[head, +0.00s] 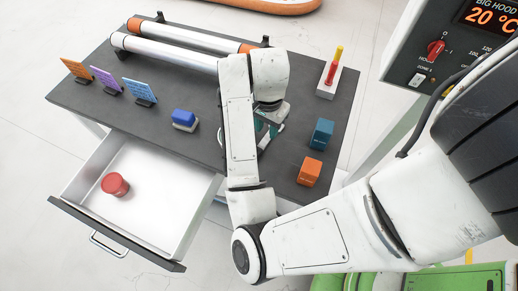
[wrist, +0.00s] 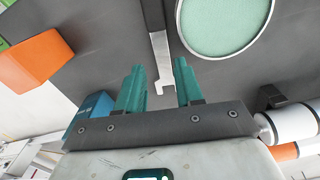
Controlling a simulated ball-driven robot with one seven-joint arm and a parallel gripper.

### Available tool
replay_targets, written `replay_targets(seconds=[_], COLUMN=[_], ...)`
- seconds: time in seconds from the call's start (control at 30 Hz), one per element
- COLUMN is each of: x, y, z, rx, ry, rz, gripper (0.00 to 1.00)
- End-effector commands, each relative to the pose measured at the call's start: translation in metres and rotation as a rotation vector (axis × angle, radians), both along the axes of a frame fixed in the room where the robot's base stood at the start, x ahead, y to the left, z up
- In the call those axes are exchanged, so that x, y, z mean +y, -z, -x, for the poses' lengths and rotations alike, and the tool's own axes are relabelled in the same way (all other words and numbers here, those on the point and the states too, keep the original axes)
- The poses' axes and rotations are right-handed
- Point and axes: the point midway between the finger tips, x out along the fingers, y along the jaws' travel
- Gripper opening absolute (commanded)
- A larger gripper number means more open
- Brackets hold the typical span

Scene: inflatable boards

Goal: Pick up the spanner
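The spanner (wrist: 160,58) is a flat silver-grey tool on the dark table top. My gripper (wrist: 158,83) is open, with two teal fingers apart on either side of the jaw end. I cannot tell how high the fingers are above the table, and no grip on the spanner shows. In the head view my gripper (head: 267,128) is over the table's middle, and my arm hides most of the spanner.
A pale teal disc (wrist: 225,22) lies close right of the spanner. Orange (head: 310,171) and blue (head: 321,134) blocks stand right of my arm. A blue-topped block (head: 184,119) stands left. Long rollers (head: 165,52) lie behind. An open drawer (head: 150,199) holds a red cylinder (head: 115,184).

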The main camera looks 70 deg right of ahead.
Motion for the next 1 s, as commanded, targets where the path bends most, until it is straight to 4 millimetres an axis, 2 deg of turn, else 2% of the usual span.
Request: replay_targets(seconds=[0.3,0.63,1.0], x=[-0.001,-0.002,-0.002], y=[0.041,0.048,0.048], z=[-0.003,-0.003,-0.003], rx=[0.002,0.000,0.000], ry=[-0.004,-0.001,-0.002], rz=[-0.001,0.000,0.000], gripper=[0.36,0.36,0.01])
